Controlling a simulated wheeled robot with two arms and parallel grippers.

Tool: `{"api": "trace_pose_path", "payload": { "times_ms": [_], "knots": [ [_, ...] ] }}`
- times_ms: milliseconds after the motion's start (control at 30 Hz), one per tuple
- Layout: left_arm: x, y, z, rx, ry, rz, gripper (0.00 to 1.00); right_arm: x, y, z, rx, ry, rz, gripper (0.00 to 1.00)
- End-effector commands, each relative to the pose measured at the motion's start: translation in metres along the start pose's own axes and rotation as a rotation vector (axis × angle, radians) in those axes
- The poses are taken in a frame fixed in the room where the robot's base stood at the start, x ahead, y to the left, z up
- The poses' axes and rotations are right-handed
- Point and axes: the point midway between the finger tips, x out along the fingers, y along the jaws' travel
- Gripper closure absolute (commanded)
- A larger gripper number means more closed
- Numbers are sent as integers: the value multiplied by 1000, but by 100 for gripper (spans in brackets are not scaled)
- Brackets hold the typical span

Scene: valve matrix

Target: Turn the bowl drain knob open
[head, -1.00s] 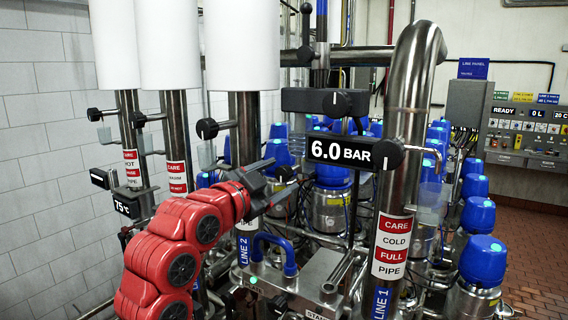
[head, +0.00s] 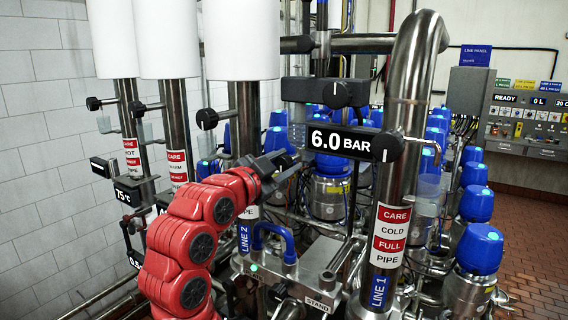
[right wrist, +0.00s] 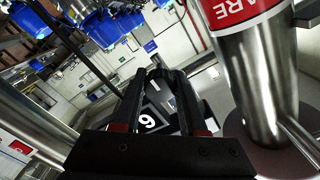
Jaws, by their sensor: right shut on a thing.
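My right gripper (head: 289,164) is at the end of the red arm, in the middle of the head view. It is shut on a small dark knob, mostly hidden by the fingers. In the right wrist view the two dark fingers of the gripper (right wrist: 160,76) come together at their tips around a dark shape. I cannot read a label that names the knob as the bowl drain. My left gripper is not in view.
A "6.0 BAR" display (head: 339,141) stands right of the gripper, with a black knob (head: 387,147) at its end. The bent Line 1 pipe (head: 403,190) is beyond it. White cylinders on pipes stand left; several blue-capped units (head: 480,248) stand right. Tiled floor (head: 535,230) is clear at right.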

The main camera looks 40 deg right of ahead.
Motion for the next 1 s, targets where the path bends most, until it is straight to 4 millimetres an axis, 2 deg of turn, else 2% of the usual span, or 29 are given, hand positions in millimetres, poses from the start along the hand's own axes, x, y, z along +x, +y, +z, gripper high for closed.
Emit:
{"api": "trace_pose_path", "payload": {
  "times_ms": [267,467,700,1000],
  "knots": [
    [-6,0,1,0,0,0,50,0,2,1,-19,0,1,100],
    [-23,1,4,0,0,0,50,0,4,4,-99,0,2,100],
    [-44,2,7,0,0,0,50,-1,3,3,-285,0,1,100],
    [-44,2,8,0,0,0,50,0,0,0,-576,0,2,100]
  ]
}}
